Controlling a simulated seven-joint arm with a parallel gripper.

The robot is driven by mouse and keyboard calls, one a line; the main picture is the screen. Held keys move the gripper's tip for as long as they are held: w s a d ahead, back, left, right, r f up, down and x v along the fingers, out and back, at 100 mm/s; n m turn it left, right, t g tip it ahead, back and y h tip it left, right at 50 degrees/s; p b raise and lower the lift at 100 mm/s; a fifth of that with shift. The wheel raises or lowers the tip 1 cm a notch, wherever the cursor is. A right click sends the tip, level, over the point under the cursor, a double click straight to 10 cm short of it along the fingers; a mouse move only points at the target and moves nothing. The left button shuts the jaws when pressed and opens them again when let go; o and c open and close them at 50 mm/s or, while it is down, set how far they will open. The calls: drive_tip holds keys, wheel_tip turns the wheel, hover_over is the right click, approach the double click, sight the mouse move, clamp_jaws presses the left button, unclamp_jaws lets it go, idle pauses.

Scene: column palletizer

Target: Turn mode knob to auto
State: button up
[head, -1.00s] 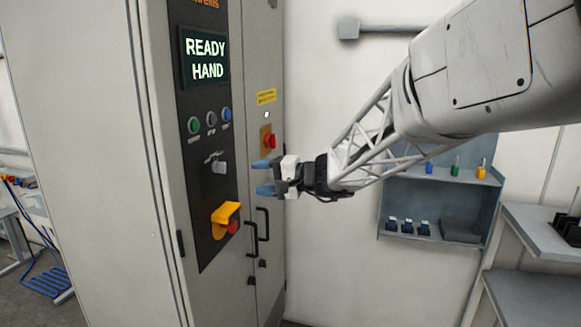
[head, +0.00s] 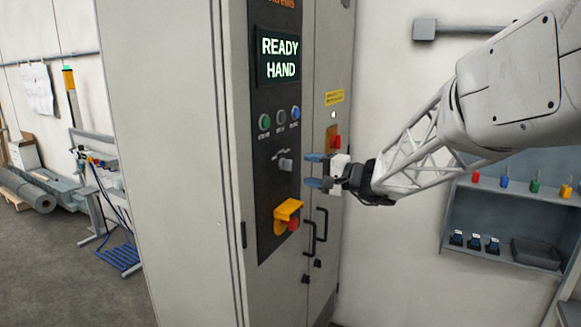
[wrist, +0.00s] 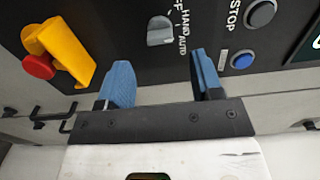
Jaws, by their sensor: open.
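The mode knob (head: 285,164) is a small grey selector on the dark control panel (head: 268,211) of the tall cabinet. In the wrist view the knob (wrist: 160,31) sits beyond the fingertips, with the labels HAND and AUTO beside it. The display (head: 279,58) reads READY HAND. My gripper (head: 313,170) is open and empty, with two blue fingers pointing at the panel, to the right of the knob in the head view. In the wrist view my gripper (wrist: 158,70) has its fingers spread, and the knob lies between their lines, apart from them.
A yellow guard with a red button (head: 288,214) juts out below the knob. Green, grey and blue push buttons (head: 280,117) sit above it. A red switch (head: 335,137) and black door handles (head: 320,230) are on the cabinet's right. A shelf (head: 500,225) hangs farther right.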

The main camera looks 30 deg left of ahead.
sight(291, 165)
drive_tip(key=shift+a, duration=3.3)
drive_tip(key=c, duration=0.9)
drive_tip(key=shift+m, duration=0.4)
drive_tip(key=m, duration=0.9)
